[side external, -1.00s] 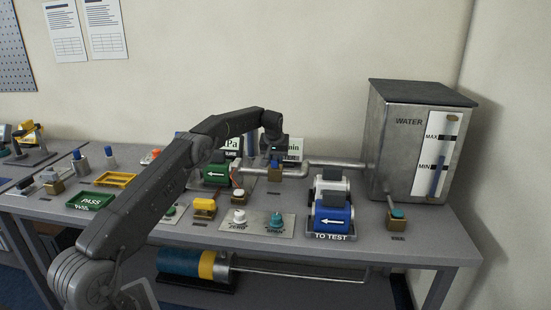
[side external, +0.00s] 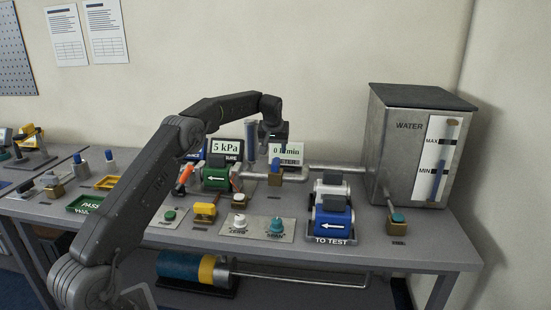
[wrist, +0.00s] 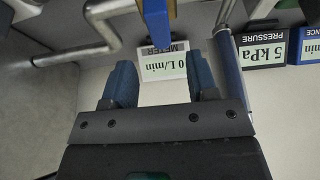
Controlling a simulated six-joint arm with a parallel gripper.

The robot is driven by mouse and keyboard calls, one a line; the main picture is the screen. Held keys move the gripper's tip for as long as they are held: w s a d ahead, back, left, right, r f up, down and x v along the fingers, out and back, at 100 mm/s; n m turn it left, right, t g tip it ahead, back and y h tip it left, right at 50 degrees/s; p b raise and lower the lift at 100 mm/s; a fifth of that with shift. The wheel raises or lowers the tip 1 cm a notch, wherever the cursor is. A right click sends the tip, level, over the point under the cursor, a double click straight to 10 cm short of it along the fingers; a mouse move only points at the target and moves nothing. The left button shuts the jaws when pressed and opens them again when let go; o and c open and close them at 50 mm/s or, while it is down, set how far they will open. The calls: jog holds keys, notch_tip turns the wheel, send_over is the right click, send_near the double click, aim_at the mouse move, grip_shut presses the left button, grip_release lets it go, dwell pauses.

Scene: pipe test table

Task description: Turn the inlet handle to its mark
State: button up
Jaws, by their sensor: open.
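A valve with an upright blue handle (side external: 275,165) sits on the metal pipe below my gripper (side external: 277,142). In the wrist view, the blue handle (wrist: 155,22) is at the top centre, beyond the fingers. My gripper (wrist: 158,68) is open and nothing is between its fingers. In the side view it is above the pipe, in front of the flow display, and apart from the handle. I cannot read which handle is marked as the inlet, and I cannot make out its mark.
A pressure display (side external: 228,148) reads 5 kPa; the meter display (wrist: 163,64) reads 0 L/min. A grey-blue upright tube (side external: 251,141) stands close beside my gripper. The green block (side external: 215,175), blue unit (side external: 333,222) and water tank (side external: 388,140) surround the pipe.

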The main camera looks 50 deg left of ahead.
jog(key=v, duration=0.6)
jog(key=shift+r, duration=0.15)
jog(key=s+d+r+m+h, duration=0.1)
jog(key=s+d+r+m, duration=0.15)
jog(key=s+d, duration=0.35)
jog(key=s+d+r+m+t, duration=0.1)
jog(key=s+d+r, duration=0.3)
jog(key=d, duration=0.4)
jog(key=s+d+r+m+h, duration=0.1)
jog(key=s+d+r, duration=0.3)
jog(key=s+d, duration=0.15)
jog(key=s+d+f+m, duration=0.1)
jog(key=s+d+f, duration=0.2)
jog(key=s, duration=0.4)
jog(key=s+d+f+m+t+h, duration=0.1)
jog(key=s+d+f+m, duration=0.1)
jog(key=s+d, duration=0.3)
jog(key=s+d+f+m, duration=0.1)
jog(key=s+d+f, duration=0.2)
jog(key=s, duration=0.7)
jog(key=shift+d+f+m, duration=0.3)
jog(key=shift+d+m, duration=0.05)
jog(key=shift+d, duration=0.2)
